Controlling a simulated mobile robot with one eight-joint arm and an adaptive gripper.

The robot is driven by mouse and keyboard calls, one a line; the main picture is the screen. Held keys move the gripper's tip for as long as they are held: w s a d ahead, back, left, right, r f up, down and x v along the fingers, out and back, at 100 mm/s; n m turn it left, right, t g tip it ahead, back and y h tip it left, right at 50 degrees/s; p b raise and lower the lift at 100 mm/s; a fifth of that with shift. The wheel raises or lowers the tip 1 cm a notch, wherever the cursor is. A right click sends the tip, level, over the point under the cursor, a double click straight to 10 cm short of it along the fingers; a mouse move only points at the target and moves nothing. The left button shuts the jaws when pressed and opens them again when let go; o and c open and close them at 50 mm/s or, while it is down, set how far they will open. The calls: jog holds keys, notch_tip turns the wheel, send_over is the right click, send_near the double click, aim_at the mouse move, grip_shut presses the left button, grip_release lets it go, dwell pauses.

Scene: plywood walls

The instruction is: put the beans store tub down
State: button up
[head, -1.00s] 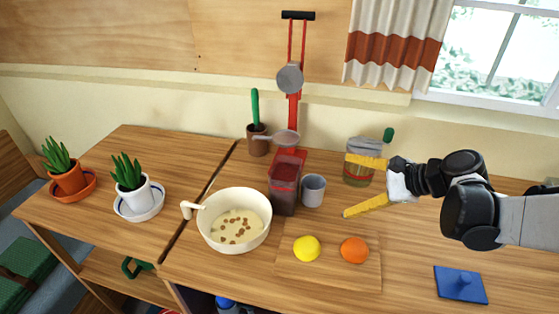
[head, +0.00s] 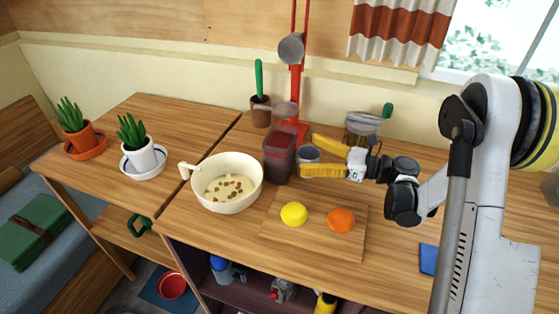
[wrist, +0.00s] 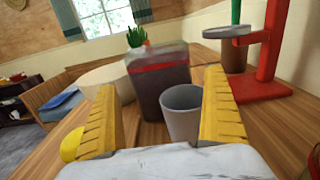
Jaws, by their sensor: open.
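The beans store tub is most likely the tall dark red see-through tub (head: 279,157), standing upright on the wooden counter. In the wrist view the tub (wrist: 160,82) stands ahead, beyond the fingertips. My gripper (head: 312,156) is open with its yellow fingers pointing left towards the tub. A grey cup (head: 309,154) stands right of the tub, at my fingertips. In the wrist view the cup (wrist: 181,112) shows between the open fingers, nearer the right one. I cannot tell whether a finger touches the cup. Nothing is visibly gripped.
A white bowl (head: 213,194) with brown pieces stands left of the tub. A board (head: 317,241) with a lemon and an orange lies in front. A red stand (head: 296,95) rises behind. A glass jar (head: 360,129) stands behind my gripper. Potted plants stand at left.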

aim_at(293, 148)
jog(key=x, duration=0.1)
jog(key=b+x, duration=0.1)
jog(key=x, duration=0.1)
jog(key=b+x, duration=0.1)
jog(key=x, duration=0.1)
jog(key=shift+a+r, duration=0.25)
jog(key=shift+r, duration=0.05)
jog(key=shift+d+r, duration=0.1)
jog(key=c, duration=1.1)
